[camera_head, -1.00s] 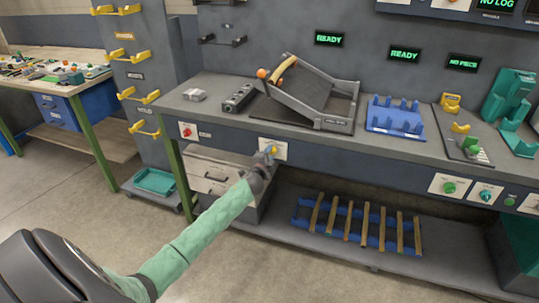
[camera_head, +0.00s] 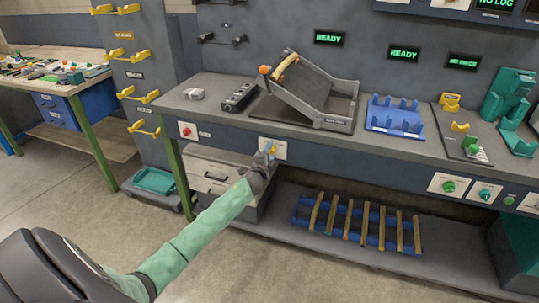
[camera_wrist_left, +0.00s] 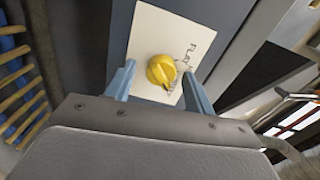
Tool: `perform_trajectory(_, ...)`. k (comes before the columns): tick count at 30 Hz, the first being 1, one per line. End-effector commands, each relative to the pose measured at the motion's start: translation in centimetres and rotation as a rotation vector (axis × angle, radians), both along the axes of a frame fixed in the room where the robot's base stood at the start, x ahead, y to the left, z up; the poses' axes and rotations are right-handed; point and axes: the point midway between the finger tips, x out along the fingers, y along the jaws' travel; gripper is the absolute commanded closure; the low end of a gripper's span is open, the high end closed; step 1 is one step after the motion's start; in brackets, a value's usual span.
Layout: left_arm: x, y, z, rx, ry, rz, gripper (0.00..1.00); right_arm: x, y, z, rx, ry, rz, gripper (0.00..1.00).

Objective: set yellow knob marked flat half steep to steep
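The yellow knob (camera_head: 272,149) sits on a white plate (camera_head: 281,153) on the bench's front face, below the tilted tray. In the left wrist view the knob (camera_wrist_left: 161,70) is seen close up on its white plate (camera_wrist_left: 148,30), its ridge slanting to the lower right. My left gripper (camera_head: 266,156) is at the plate. In the wrist view its blue fingers (camera_wrist_left: 159,72) are apart, one on each side of the knob, with gaps showing. My right gripper is not in view.
A red knob (camera_head: 187,130) is further left on the bench front; green (camera_head: 448,187) and teal (camera_head: 486,195) knobs are far right. A tilted grey tray (camera_head: 301,87) stands above on the bench. Drawers (camera_head: 210,180) and a blue rack with wooden rods (camera_head: 297,221) are below.

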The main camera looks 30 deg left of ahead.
Motion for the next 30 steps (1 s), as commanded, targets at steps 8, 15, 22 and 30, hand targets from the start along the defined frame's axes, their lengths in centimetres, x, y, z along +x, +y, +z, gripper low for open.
perform_trajectory(8, -0.4, -0.1, 0.0, 0.000, 0.000, 0.000, 0.46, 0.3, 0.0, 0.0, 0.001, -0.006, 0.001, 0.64)
perform_trajectory(15, -3.2, -0.8, -0.2, 0.001, 0.001, -0.001, 0.46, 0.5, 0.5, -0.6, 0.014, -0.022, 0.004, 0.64)
perform_trajectory(22, -6.0, -1.4, -0.2, 0.000, 0.001, -0.001, 0.46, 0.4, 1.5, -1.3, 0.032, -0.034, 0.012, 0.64)
perform_trajectory(30, -7.5, -1.8, 0.0, 0.000, 0.000, 0.000, 0.46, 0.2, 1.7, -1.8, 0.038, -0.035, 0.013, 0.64)
